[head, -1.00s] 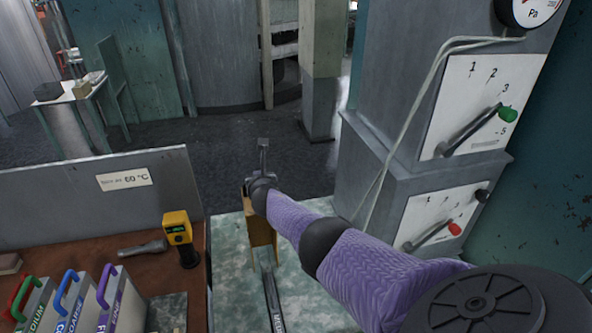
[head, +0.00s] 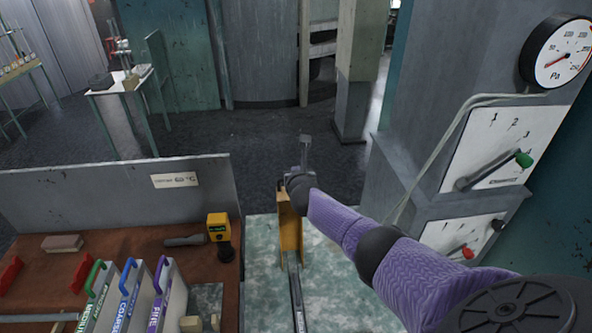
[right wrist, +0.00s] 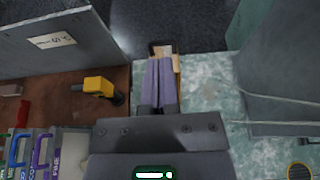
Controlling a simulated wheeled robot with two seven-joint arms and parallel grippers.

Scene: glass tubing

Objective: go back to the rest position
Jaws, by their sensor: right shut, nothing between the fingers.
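My right arm in its purple sleeve comes in from the lower right of the head view. My right gripper (head: 305,143) points away from me, above the far end of the green marbled bench. Its fingers are shut together with nothing between them. In the right wrist view the closed fingers (right wrist: 159,66) point up the picture, in front of a brass-coloured upright holder (right wrist: 176,64). That holder also shows in the head view (head: 290,232), just below the gripper. Whether they touch, I cannot tell. My left gripper is not in view.
On the brown bench at left stand a yellow handheld device (head: 218,228) and several labelled cases with coloured handles, one purple (head: 161,274). A grey panel (head: 95,195) backs it. A grey cabinet with levers and a gauge (head: 557,55) stands right. Open floor (head: 235,140) lies beyond.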

